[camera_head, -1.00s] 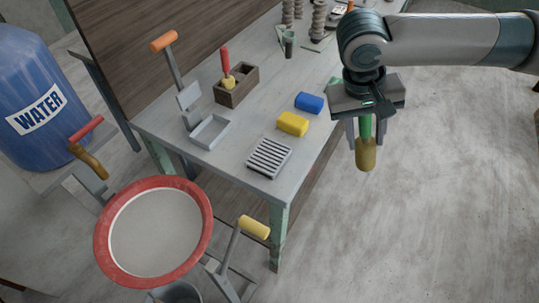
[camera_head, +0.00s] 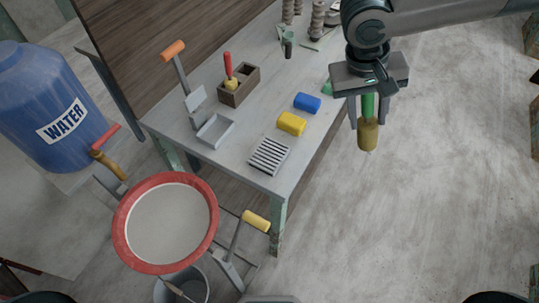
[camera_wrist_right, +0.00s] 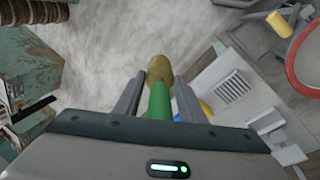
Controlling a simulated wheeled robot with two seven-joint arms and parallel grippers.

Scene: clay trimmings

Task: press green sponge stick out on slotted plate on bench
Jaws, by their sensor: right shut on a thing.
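The green sponge stick has a green handle (camera_head: 367,106) and a tan sponge end (camera_head: 368,134) that points down. My right gripper (camera_head: 368,118) is shut on the green handle, to the right of the bench and over the floor. In the right wrist view the handle (camera_wrist_right: 159,100) lies between the two fingers, with the sponge end (camera_wrist_right: 158,69) beyond them. The grey slotted plate (camera_head: 269,155) lies at the near corner of the bench (camera_head: 235,155), left of and below the stick in the head view. My left gripper is not in view.
A yellow block (camera_head: 291,123) and a blue block (camera_head: 307,102) lie behind the plate. A grey tray (camera_head: 215,131) and a wooden box (camera_head: 239,86) with a red-handled stick stand to the left. A red-rimmed basin (camera_head: 165,223) stands in front of the bench.

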